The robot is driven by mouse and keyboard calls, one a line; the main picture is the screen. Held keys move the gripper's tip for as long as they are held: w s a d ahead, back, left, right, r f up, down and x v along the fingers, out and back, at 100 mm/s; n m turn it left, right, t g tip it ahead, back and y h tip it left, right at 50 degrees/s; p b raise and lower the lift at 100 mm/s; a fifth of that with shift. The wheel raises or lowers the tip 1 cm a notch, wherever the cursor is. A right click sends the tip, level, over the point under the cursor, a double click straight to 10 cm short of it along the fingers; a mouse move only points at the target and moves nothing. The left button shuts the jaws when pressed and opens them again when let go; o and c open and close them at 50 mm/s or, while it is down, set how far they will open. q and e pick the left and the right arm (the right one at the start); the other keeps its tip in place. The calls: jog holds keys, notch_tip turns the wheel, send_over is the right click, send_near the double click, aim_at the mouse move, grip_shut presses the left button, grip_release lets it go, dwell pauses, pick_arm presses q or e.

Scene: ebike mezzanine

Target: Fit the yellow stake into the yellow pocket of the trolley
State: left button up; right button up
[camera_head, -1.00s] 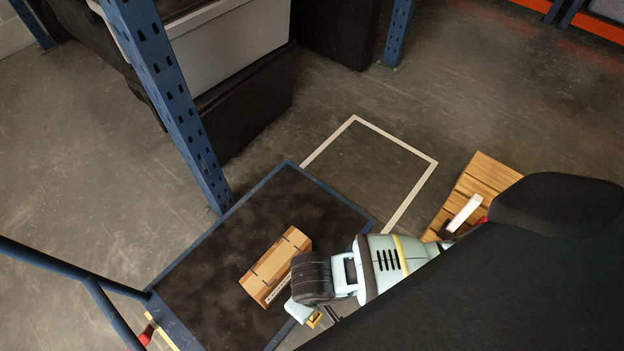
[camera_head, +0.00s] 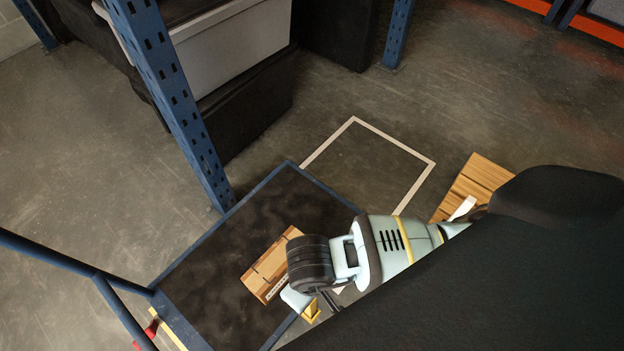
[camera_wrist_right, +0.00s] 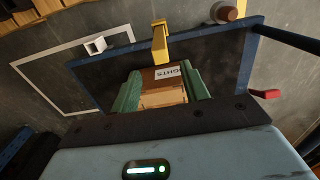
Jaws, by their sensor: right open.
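The trolley (camera_head: 225,318) has a dark deck with a blue rim. A yellow piece (camera_head: 312,312) shows at the trolley's edge beside my right arm. In the right wrist view this yellow piece (camera_wrist_right: 160,45) crosses the blue rim; I cannot tell where stake and pocket divide, or how deep any fit is. My right gripper (camera_wrist_right: 160,88) is open, with its green fingers apart and the yellow piece beyond their tips. In the head view its fingers are mostly hidden by the arm. My left gripper is not in view.
A wooden box (camera_head: 268,268) with a label lies on the deck. A blue rack post (camera_head: 170,90) stands behind the trolley. A pale pocket-like square (camera_wrist_right: 95,45) and a brown round piece (camera_wrist_right: 228,12) flank the yellow piece. A wooden pallet (camera_head: 475,185) lies at right.

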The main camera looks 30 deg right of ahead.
notch_tip(320, 180, up, 6)
jog(key=p, duration=0.1)
jog(key=shift+r, duration=0.1)
dwell(0.4)
